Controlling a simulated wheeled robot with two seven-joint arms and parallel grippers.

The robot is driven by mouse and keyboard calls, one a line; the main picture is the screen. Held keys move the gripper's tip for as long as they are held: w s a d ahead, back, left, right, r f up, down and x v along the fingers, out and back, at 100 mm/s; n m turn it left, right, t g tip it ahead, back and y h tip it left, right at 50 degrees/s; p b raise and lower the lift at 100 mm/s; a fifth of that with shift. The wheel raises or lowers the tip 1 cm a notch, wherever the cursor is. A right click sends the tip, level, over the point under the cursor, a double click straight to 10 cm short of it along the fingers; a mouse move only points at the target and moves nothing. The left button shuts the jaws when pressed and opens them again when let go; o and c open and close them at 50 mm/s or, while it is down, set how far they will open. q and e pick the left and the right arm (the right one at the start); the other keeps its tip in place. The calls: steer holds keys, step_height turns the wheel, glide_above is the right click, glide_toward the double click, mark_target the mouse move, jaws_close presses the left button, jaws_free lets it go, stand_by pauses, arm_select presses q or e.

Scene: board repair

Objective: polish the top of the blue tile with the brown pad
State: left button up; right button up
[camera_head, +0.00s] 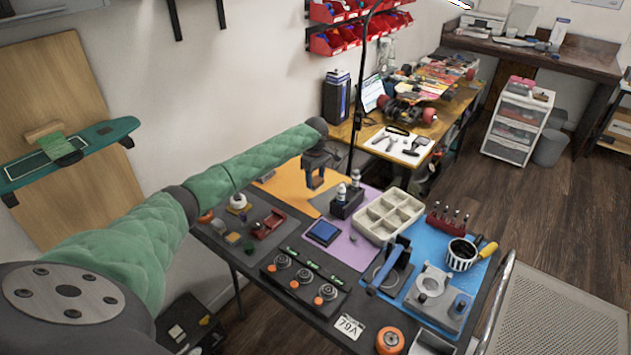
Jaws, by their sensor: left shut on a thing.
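The blue tile (323,232) lies flat in a dark frame on the purple mat, near the middle of the workbench. My left gripper (315,184) points down above the orange mat, behind the tile and a little to its left, apart from it. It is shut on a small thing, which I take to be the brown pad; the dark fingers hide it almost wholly. I cannot make out a brown pad elsewhere on the bench. My right gripper is not in view.
A dark holder with two bottles (347,203) stands close right of my gripper. A beige compartment tray (389,214) is right of the tile. A black panel with knobs (304,281) lies in front. A blue-handled clamp (390,268) stands at front right. Orange mat (290,187) is partly bare.

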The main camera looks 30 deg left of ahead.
arm_select(q)
steer(key=shift+r, duration=0.2)
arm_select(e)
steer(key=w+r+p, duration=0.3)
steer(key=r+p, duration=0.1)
arm_select(q)
steer(key=w+d+r+m+p, duration=0.1)
steer(key=d+r+m+p, duration=0.3)
steer(key=d+r+m, duration=0.5)
steer(key=shift+w+d+r, duration=0.2)
steer(key=shift+d+r, duration=0.4)
steer(key=shift+r, duration=0.2)
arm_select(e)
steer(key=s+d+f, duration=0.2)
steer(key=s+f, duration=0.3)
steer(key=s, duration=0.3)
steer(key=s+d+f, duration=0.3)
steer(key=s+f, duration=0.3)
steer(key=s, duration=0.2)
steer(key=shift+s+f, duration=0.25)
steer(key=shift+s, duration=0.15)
